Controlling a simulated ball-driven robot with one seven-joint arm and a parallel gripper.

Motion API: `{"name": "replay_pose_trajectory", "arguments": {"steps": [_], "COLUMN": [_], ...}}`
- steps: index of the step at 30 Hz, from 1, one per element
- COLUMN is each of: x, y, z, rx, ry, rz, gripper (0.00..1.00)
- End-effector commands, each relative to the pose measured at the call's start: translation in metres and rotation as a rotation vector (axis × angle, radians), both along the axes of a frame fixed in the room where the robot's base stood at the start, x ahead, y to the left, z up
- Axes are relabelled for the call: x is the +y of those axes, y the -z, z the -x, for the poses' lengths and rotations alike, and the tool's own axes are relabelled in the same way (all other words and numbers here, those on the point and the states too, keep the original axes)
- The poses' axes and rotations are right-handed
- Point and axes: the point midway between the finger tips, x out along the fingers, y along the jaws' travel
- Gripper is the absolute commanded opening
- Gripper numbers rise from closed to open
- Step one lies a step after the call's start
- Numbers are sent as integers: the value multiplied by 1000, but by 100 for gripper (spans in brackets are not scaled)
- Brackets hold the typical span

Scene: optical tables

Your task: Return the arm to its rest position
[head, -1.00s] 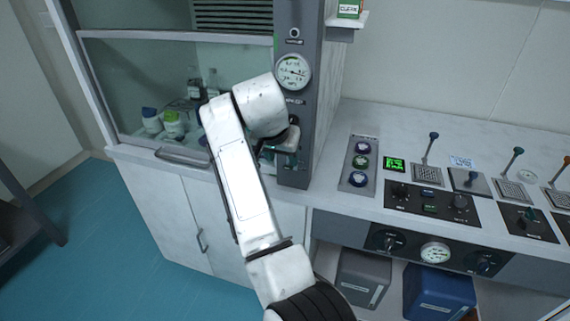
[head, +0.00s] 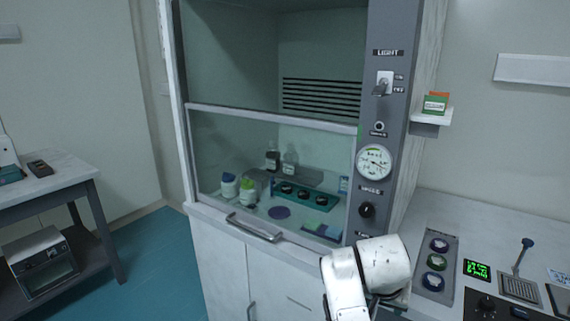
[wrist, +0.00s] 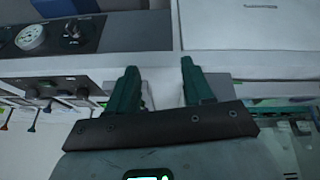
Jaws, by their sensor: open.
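My white arm (head: 362,275) shows at the bottom of the head view, in front of the fume hood's lower right corner. The gripper end is hidden behind the arm there. In the wrist view my gripper (wrist: 156,88) shows two dark green fingers spread apart. The gap between them is empty, and they appear clear of the pale cabinet front behind them.
The fume hood (head: 275,128) has its glass sash low, with bottles and a rack inside. A control bench (head: 455,215) with buttons and a lever lies at right. A side table (head: 70,180) stands at left. Blue floor (head: 150,265) is open between.

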Motion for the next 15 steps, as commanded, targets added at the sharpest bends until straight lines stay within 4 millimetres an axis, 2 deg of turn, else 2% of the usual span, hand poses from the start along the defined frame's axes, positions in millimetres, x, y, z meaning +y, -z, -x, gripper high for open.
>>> {"name": "replay_pose_trajectory", "arguments": {"steps": [1, 6, 11, 15], "x": [-12, -39, -55, -62], "y": [21, 76, 117, 143], "z": [19, 83, 150, 213], "rx": [24, 92, 157, 209], "ry": [-17, -99, -181, -257], "rz": [6, 5, -10, -36], "gripper": [51, 51, 51, 51]}}
